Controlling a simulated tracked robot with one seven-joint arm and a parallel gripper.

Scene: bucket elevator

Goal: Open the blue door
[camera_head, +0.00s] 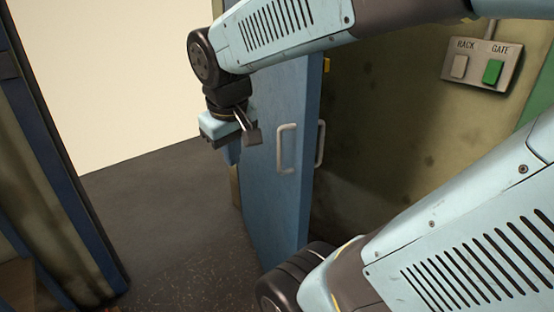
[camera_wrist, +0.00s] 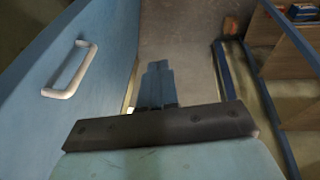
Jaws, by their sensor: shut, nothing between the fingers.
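The blue door (camera_head: 268,225) stands swung away from its frame, its free edge facing me in the head view. A pale bar handle (camera_head: 287,150) is on its left face and another handle (camera_head: 320,143) shows on its right side. My gripper (camera_head: 231,157) is at the left of the door, near its left face, pointing down and away from the handle. In the wrist view my gripper's fingers (camera_wrist: 157,82) are together and empty. There the door (camera_wrist: 103,55) fills the left side, with its handle (camera_wrist: 70,70) apart from the fingers.
A blue-edged post (camera_head: 62,175) stands at the far left. Dark floor (camera_head: 160,215) lies open between it and the door. A button panel (camera_head: 482,64) marked RACK and GATE is on the right wall. Shelving (camera_wrist: 290,55) shows at the right in the wrist view.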

